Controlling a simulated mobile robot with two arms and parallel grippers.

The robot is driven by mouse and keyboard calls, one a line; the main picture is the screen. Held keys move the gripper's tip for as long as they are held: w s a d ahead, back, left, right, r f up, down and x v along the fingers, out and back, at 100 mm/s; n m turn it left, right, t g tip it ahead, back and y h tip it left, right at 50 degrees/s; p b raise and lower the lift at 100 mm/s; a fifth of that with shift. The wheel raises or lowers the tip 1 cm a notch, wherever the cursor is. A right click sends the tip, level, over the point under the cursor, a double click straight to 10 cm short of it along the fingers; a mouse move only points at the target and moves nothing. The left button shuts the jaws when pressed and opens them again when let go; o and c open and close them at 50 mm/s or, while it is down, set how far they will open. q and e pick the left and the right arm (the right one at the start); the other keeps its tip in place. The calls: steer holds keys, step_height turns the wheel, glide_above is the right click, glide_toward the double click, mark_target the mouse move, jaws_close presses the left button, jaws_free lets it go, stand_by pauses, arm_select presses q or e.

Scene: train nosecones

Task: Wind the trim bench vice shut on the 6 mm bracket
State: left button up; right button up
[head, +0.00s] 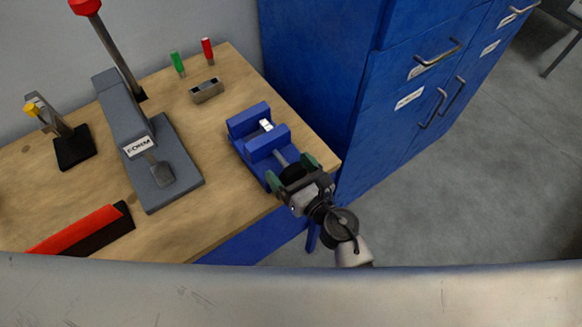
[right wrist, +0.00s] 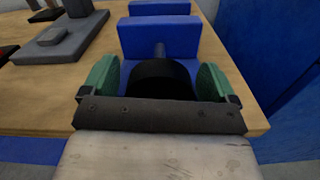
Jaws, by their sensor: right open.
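The blue bench vice (head: 238,129) stands near the right edge of the wooden bench; its two blue jaw blocks also show in the right wrist view (right wrist: 160,37). A small light metal bracket (head: 266,125) sits in the gap between the jaws. A grey screw runs from the near jaw to a black round knob (right wrist: 160,79). My right gripper (head: 290,173) is open, with its green fingertips on either side of the knob. I cannot tell whether they touch it. In the right wrist view the bracket is hidden behind the near jaw. My left gripper is not in view.
Blue cabinets (head: 400,100) stand right.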

steer(key=shift+c, duration=0.2)
steer(key=c, duration=0.9)
steer(key=shift+r+m+p, duration=0.1)
steer(key=shift+m+p, duration=0.35)
steer(key=shift+m, duration=1.65)
steer(key=shift+f, duration=0.2)
